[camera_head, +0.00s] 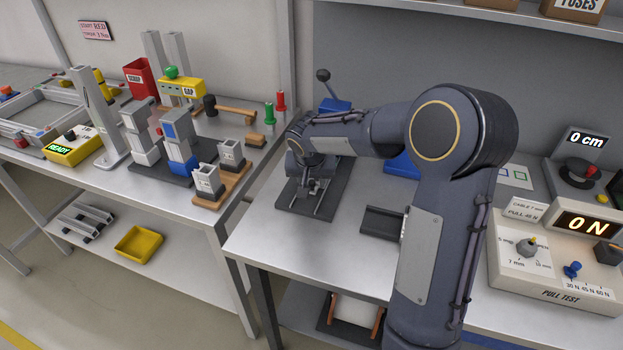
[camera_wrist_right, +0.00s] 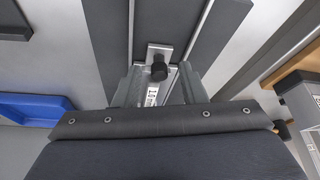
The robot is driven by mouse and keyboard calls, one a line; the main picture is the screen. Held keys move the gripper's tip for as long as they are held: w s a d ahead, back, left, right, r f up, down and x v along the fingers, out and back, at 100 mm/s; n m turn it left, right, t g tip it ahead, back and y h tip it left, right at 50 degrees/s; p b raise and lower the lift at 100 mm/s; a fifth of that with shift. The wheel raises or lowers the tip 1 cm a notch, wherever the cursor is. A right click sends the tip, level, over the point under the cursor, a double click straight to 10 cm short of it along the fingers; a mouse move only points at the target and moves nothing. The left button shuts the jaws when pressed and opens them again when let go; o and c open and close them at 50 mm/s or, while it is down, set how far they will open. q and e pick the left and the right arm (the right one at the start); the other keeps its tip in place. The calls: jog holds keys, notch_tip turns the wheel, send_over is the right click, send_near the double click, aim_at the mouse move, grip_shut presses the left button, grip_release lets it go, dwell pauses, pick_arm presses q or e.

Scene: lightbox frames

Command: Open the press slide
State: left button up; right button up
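The press base is a dark plate (camera_head: 329,192) with two light rails on the right-hand table, beneath my right arm. A blue press part and a lever with a dark ball knob (camera_head: 322,75) stand behind it, partly hidden by my arm. In the wrist view the slide is a light metal plate (camera_wrist_right: 153,52) between the rails (camera_wrist_right: 200,28), with a black knob (camera_wrist_right: 159,72) and a small label. My right gripper (camera_wrist_right: 159,82) is over the slide, fingers apart on either side of the knob, with gaps visible. It also shows in the head view (camera_head: 312,188). My left gripper is out of view.
A dark tray-like block (camera_head: 382,222) lies right of the press. A pull-test box (camera_head: 555,262) stands at the right. The left table (camera_head: 150,180) holds several fixtures and a wooden mallet (camera_head: 235,110). A gap separates the tables. Bare tabletop lies in front of the press.

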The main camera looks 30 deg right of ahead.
grip_shut()
jog(key=s+a+b, duration=0.4)
jog(key=a, duration=0.1)
jog(key=shift+f, duration=0.1)
jog(key=shift+s+a, duration=0.2)
jog(key=shift+s, duration=0.1)
grip_release()
jog(key=v, duration=0.8)
